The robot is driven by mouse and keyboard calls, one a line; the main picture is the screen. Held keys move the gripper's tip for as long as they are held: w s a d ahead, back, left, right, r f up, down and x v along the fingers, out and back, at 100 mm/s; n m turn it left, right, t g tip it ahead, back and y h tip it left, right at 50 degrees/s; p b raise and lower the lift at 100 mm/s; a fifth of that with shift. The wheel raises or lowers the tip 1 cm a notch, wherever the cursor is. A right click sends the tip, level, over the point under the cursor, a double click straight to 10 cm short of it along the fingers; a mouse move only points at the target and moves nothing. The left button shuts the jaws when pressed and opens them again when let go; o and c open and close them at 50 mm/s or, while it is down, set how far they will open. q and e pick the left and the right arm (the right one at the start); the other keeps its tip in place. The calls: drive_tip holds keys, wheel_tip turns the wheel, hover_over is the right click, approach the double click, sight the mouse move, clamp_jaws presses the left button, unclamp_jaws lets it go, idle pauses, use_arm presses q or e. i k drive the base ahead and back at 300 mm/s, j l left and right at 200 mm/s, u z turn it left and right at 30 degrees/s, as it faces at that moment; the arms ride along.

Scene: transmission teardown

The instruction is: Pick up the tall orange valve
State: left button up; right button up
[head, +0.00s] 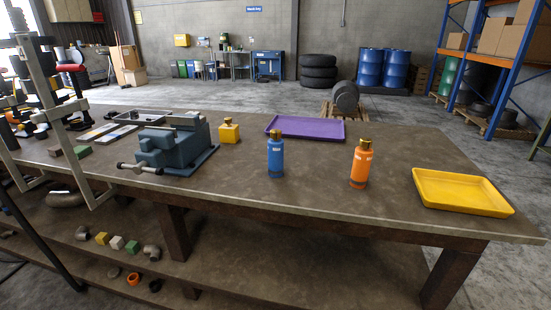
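The tall orange valve (362,164) stands upright on the workbench (317,205), right of the middle. It is an orange cylinder with a gold-coloured top, a small white label and a dark lower band. A blue valve (275,155) of similar shape stands upright to its left, apart from it. A short, boxy yellow valve (229,132) with a gold-coloured top stands farther left, beside the vise. Neither of my grippers can be made out in the head view. Nothing touches the orange valve.
A yellow tray (462,203) lies to the right and a purple tray (305,135) behind. A blue-grey vise (177,147) sits to the left. Grey metal bars (58,105) rise at the far left. The bench around the orange valve is clear.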

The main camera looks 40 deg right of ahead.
sight(363, 158)
drive_tip(key=z, duration=0.4)
drive_tip(key=k+z, duration=0.1)
drive_tip(key=z, duration=0.3)
drive_tip(key=l+z, duration=0.1)
drive_tip(key=z, duration=0.35)
drive_tip(key=k+z, duration=0.1)
drive_tip(key=z, duration=0.3)
